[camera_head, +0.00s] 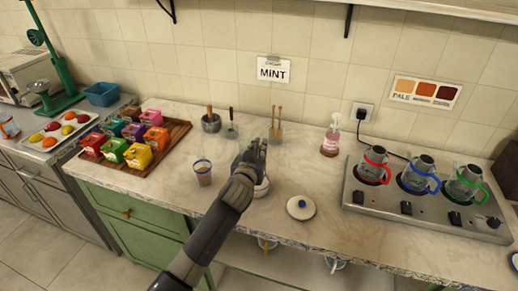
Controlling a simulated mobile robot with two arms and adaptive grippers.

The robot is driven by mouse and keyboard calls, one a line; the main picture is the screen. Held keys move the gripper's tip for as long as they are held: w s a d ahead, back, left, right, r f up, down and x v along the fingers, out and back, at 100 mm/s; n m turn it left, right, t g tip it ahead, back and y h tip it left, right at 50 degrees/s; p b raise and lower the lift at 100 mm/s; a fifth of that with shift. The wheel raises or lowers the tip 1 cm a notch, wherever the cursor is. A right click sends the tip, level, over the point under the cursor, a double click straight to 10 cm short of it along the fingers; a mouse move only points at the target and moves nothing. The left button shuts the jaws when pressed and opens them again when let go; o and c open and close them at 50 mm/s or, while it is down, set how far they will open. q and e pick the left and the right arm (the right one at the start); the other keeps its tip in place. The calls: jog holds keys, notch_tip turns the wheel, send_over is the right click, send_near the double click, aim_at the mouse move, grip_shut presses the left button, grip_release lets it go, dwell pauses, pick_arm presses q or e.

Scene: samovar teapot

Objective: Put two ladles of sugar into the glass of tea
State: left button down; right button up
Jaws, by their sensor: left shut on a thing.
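A small glass (203,173) with a blue rim and dark contents stands on the counter (330,225), left of my left gripper. A white bowl (263,188), probably the sugar bowl, is mostly hidden behind my left gripper. A white round lid with a blue knob (300,207) lies right of the bowl. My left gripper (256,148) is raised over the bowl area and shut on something. The held thing is hidden by the fingers, so I cannot tell whether it is a ladle. My right gripper is not in view.
A wooden tray (178,133) of colourful boxes stands left. A pot with a wooden handle (211,122), a holder with wooden utensils (276,131) and a pink bottle (331,136) stand behind. A stove (425,212) with several glass pots fills the right.

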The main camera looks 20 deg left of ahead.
pick_arm(q)
jog(key=shift+r, duration=0.1)
notch_tip(320, 180, up, 8)
jog(key=p, duration=0.7)
jog(key=shift+r+p, duration=0.15)
jog(key=shift+p, duration=0.2)
